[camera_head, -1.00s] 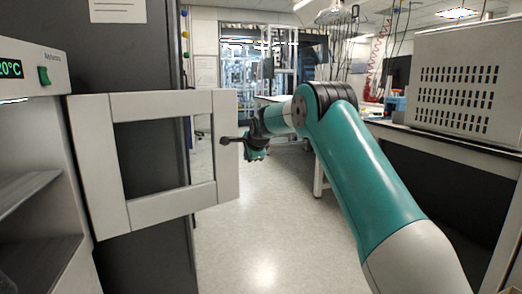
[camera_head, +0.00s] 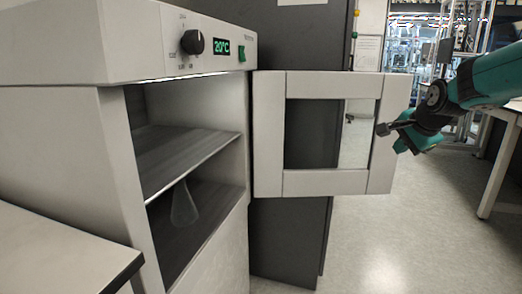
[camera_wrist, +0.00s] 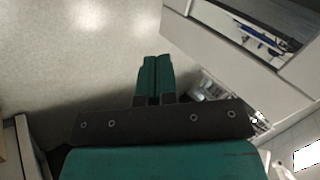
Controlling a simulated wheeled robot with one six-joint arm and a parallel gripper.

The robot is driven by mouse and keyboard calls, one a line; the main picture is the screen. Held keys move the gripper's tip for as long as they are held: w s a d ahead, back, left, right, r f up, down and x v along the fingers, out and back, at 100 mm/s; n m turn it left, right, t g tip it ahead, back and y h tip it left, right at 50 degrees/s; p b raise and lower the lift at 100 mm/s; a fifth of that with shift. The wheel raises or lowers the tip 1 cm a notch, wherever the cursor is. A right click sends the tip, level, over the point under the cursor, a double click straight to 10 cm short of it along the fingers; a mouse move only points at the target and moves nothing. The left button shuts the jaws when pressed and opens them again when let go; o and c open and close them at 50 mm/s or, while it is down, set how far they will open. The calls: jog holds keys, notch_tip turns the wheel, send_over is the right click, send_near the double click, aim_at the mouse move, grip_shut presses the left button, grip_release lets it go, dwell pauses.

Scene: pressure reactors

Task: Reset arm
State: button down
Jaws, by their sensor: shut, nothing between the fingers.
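My gripper (camera_head: 384,129) is at the right in the head view, beside the outer edge of the open oven door (camera_head: 268,135). I cannot tell whether it touches the door. In the wrist view my gripper (camera_wrist: 155,62) has its two green fingers together with nothing between them, over pale floor. The white oven (camera_head: 75,50) stands open at the left, with a dial and a green display reading 20°C. A clear flask (camera_head: 184,205) sits inside on the lower level, under the shelf (camera_head: 190,155).
A dark cabinet (camera_head: 290,235) stands behind the door. A bench top (camera_head: 60,255) juts in at the lower left. A table (camera_head: 496,165) stands at the right edge. The floor (camera_head: 390,245) between is clear.

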jog(key=s+a+n+g+y, duration=0.2)
jog(key=s+a+n, duration=0.5)
jog(key=s+a, duration=0.35)
jog(key=s+a+f+n+g+y, duration=0.15)
jog(key=s+a+n, duration=0.3)
jog(key=s, duration=0.45)
jog(key=s+a+f+n+g, duration=0.2)
jog(key=s+a+n, duration=0.25)
jog(key=s, duration=0.45)
jog(key=s+a+f+n+g+y, duration=0.1)
jog(key=s+a+n+g, duration=0.15)
jog(key=s+n, duration=0.45)
notch_tip(320, 180, up, 25)
jog(key=s+m+p, duration=0.1)
jog(key=s+p, duration=0.1)
jog(key=p, duration=2.3)
jog(key=shift+s+a, duration=0.3)
jog(key=shift+s, duration=0.1)
jog(key=shift+f+h, duration=0.15)
jog(key=shift+h, duration=0.1)
